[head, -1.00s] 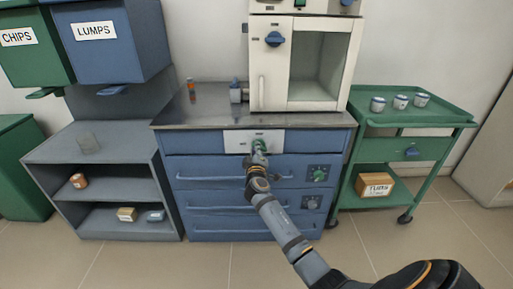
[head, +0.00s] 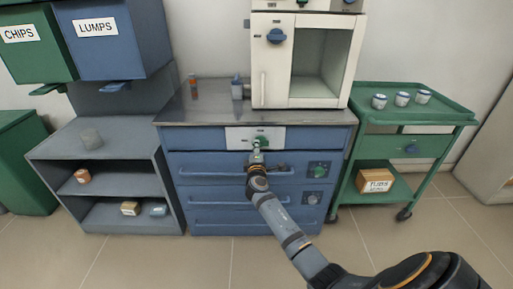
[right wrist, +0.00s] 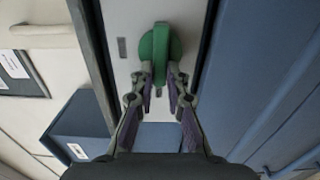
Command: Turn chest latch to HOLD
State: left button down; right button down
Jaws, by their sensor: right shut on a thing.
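The green chest latch (head: 261,141) is a knob on a white plate (head: 238,138) at the top front of the blue chest (head: 200,140). In the right wrist view the latch bar (right wrist: 160,45) lies along the picture's up-down direction on a round green base. My right gripper (head: 256,152) is at the latch. In the right wrist view both fingertips of that gripper (right wrist: 159,72) close on the near end of the bar. The plate's small markings are too small to read. My left gripper is not in view.
A green knob (head: 319,170) and a grey knob (head: 312,198) sit lower right on the chest front. A white furnace (head: 258,70) stands on top. A green cart (head: 455,117) is at the right, grey shelves (head: 62,150) at the left.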

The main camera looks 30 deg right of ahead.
jog(key=shift+f, duration=0.1)
jog(key=c, duration=1.3)
grip_release()
jog(key=shift+c, duration=0.2)
jog(key=v, duration=1.2)
jog(key=shift+s, duration=0.1)
